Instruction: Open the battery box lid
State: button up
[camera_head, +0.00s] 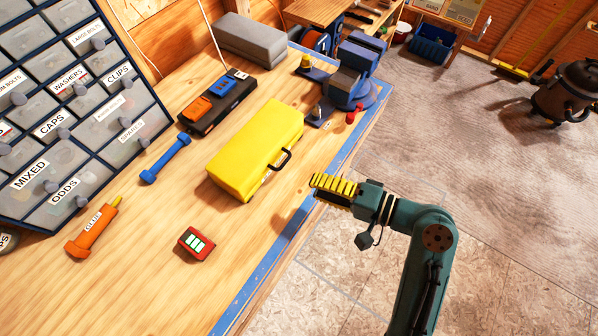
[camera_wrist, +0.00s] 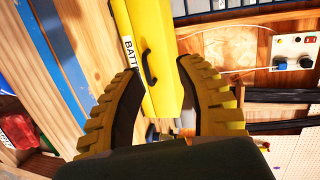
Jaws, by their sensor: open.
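The yellow battery box (camera_head: 255,145) sits on the wooden workbench with its lid closed. Its black handle (camera_head: 283,160) is on the side facing the bench's blue edge. My gripper (camera_head: 332,187) is just off that edge, to the lower right of the box and apart from it. In the wrist view the yellow box (camera_wrist: 164,95) fills the upper middle, with the handle (camera_wrist: 148,68) and part of a "BATT" label (camera_wrist: 128,50). There my gripper (camera_wrist: 163,88) shows two ridged yellow fingers spread wide, with nothing held between them; the handle lies beyond them.
On the workbench (camera_head: 140,285) are a red device (camera_head: 195,244), an orange glue tube (camera_head: 93,229), a blue tool (camera_head: 165,159), a charger (camera_head: 218,102) and a grey case (camera_head: 249,40). A blue vise (camera_head: 355,75) stands beyond the box. Labelled drawers (camera_head: 70,105) stand at left.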

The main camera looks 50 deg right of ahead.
aim_at(285, 162)
jog(key=s+d+f+m+h, duration=0.2)
jog(key=s+d+f, duration=0.1)
jog(key=s, duration=0.1)
jog(key=x, duration=0.5)
jog(key=p+x, duration=0.1)
jog(key=x, duration=1)
jog(key=shift+w+d+r, duration=0.2)
jog(key=shift+w+d, duration=0.1)
jog(key=shift+w, duration=0.05)
grip_shut()
